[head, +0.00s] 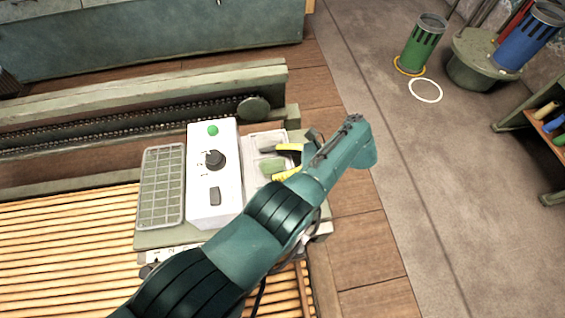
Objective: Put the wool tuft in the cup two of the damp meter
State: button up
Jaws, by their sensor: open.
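The damp meter is the white box (205,205) with a green lamp, a black knob with markings around it and a dark switch. I cannot make out its cups. White numbered pieces show partly at the front edge below it. My gripper (278,161) seems to show just left of my arm as two dark and yellow fingers, apart, over the pale tray (252,142) right of the meter. A small green piece (271,166) lies at the fingers; I cannot tell whether they touch it. No wool tuft can be made out for sure. My arm hides the tray's right side.
A grey grid rack (161,186) stands left of the meter. A slatted surface (60,240) lies at left, with a chain rail (120,125) behind. Green (423,45) and blue (528,38) canisters stand far right. The floor (450,200) at right is clear.

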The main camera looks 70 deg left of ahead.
aim_at(278, 164)
jog(key=shift+w+d+b, duration=0.2)
jog(key=shift+w+b, duration=0.25)
jog(key=shift+w, duration=0.05)
jog(key=shift+w+d+b, duration=0.1)
jog(key=shift+w+b, duration=0.25)
jog(key=shift+b, duration=0.55)
jog(key=shift+w+d+r+b, duration=0.15)
jog(key=shift+w+r+b, duration=0.1)
jog(key=shift+b, duration=0.25)
jog(key=shift+w+d+r, duration=0.1)
jog(key=shift+d+r, duration=0.05)
jog(key=shift+r, duration=0.25)
